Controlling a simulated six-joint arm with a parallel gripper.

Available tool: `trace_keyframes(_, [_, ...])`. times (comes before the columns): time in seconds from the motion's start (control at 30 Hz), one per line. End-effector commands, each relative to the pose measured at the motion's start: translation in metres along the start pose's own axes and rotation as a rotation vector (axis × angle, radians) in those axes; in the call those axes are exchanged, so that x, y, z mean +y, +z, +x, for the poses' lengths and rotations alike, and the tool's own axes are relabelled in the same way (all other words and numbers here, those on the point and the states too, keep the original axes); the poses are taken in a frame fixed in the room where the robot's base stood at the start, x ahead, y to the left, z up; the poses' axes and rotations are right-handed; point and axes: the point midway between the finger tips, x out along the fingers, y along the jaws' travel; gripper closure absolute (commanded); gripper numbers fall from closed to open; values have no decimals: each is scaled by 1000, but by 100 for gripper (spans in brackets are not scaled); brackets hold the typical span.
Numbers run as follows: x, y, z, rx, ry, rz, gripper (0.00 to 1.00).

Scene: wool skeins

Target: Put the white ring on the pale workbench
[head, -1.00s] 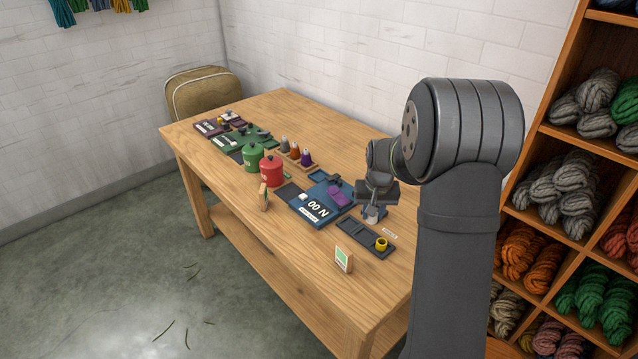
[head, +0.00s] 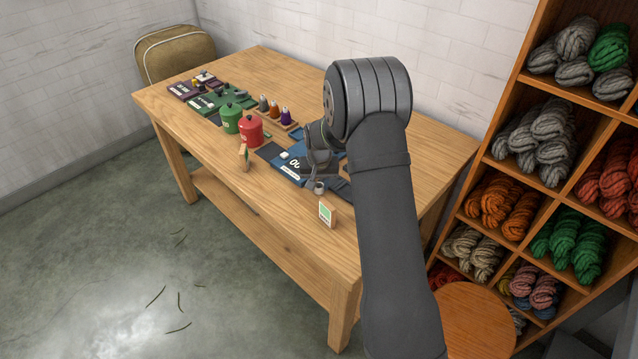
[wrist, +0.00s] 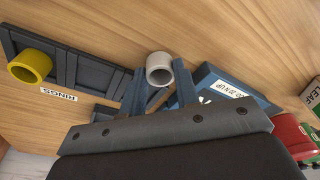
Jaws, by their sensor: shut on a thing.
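My gripper (head: 319,180) is shut on the white ring (wrist: 157,60), which sits between the two fingertips in the wrist view. In the head view the ring (head: 319,190) shows as a small pale cylinder under the gripper, near the front edge of the pale workbench (head: 225,170). The ring appears held above the wood; its exact height cannot be told. In the wrist view bare workbench wood (wrist: 120,25) lies beyond the ring.
A dark tray (wrist: 80,75) labelled RINGS holds a yellow ring (wrist: 38,62). A blue board (head: 275,154) lies left of my gripper. A green-and-white card (head: 327,213) stands close by. Red (head: 250,130) and green (head: 231,120) canisters stand further left.

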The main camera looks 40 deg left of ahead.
Motion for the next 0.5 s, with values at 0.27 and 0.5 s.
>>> trace_keyframes(0.27, [0,0,1,0,0,0,96])
trace_keyframes(0.5, [0,0,2,0,0,0,62])
